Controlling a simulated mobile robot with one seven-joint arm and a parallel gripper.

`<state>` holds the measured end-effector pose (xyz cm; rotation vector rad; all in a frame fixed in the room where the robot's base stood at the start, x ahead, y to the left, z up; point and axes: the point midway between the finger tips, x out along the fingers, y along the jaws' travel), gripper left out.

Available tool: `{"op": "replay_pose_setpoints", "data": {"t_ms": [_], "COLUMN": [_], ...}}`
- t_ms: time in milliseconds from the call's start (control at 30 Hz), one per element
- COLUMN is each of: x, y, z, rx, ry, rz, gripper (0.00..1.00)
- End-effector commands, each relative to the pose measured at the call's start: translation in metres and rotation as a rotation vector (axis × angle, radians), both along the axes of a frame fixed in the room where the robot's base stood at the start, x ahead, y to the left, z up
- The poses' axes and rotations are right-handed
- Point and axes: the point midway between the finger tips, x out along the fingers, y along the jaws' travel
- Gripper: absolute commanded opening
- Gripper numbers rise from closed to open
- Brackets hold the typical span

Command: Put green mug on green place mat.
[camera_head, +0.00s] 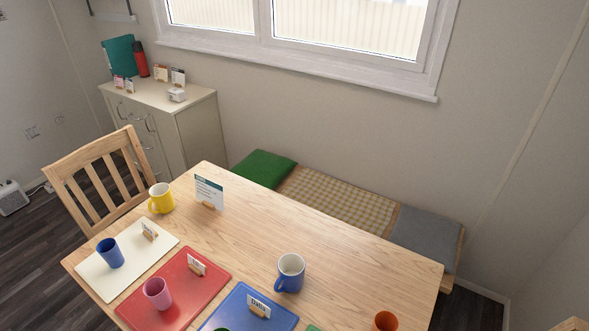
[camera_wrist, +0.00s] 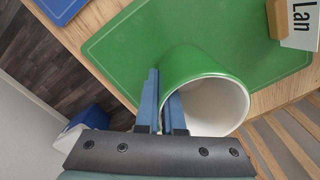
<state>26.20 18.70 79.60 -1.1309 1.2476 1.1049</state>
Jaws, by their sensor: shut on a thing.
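The green mug (camera_wrist: 190,66) is in my gripper (camera_wrist: 162,100) in the wrist view, its white inside facing the lower right. The blue fingers are shut on it at its left side; I cannot tell whether they pinch the handle or the wall. The green place mat (camera_wrist: 135,55) lies on the table behind the mug. The mug overlaps the mat in this view; whether it touches it is unclear. In the head view only a small corner of the green mat (camera_head: 313,328) shows at the bottom edge, and my gripper is out of sight.
A name card (camera_wrist: 300,22) in a wooden holder stands on the green mat. A blue mat (camera_head: 236,310), red mat (camera_head: 205,290) and cream mat (camera_head: 95,270) lie to its left. A blue mug (camera_head: 290,271) and an orange cup (camera_head: 386,321) stand nearby. A chair (camera_wrist: 285,145) borders the table.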

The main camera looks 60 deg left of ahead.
Motion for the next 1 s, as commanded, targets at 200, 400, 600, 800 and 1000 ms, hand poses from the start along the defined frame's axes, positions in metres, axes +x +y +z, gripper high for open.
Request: {"op": "replay_pose_setpoints", "data": {"t_ms": [200, 400, 600, 800, 1000], "x": [0.0, 0.0, 0.0, 0.0, -0.001], "y": [0.0, 0.0, 0.0, 0.001, 0.001], "z": [0.0, 0.0, 0.01, 0.046, 0.087], "rx": [0.0, 0.0, 0.0, 0.003, 0.002], "ry": [0.0, 0.0, 0.0, -0.003, -0.002], "rz": [0.0, 0.0, 0.0, -0.002, -0.001], "gripper": [0.35, 0.35, 0.35, 0.35, 0.35]}}
